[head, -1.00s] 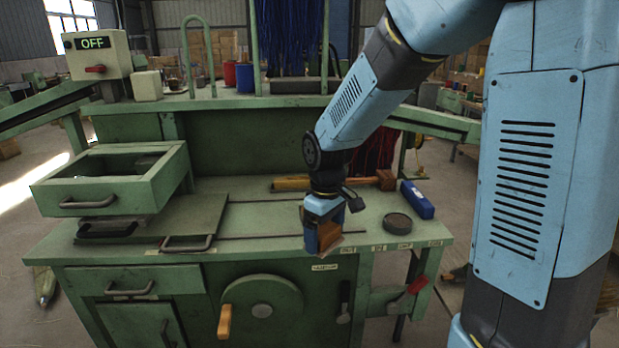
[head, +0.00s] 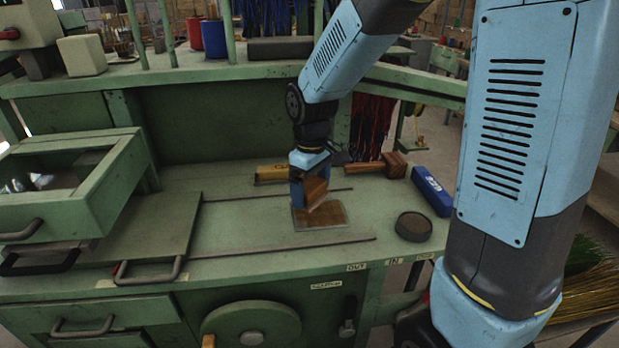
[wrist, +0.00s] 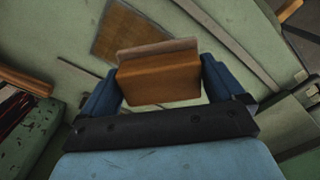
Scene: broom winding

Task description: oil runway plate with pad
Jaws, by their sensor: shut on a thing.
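My gripper (head: 311,197) points down over the bench, shut on the pad (head: 317,190), a wooden block with a thin paler layer on its underside. In the wrist view the pad (wrist: 158,78) sits between the two blue fingers. The runway plate (head: 335,216) is a flat brown rectangle lying on the green bench top. In the head view the pad is over the plate's back part, slightly tilted; whether it touches is unclear. In the wrist view the plate (wrist: 120,38) shows just beyond the pad, partly hidden by it.
A round dark tin (head: 413,227) and a blue box (head: 431,192) stand right of the plate. A wooden mallet (head: 393,166) and a yellow tool (head: 271,174) lie behind. An open drawer box (head: 110,190) is at left. Bench slots run beside the plate.

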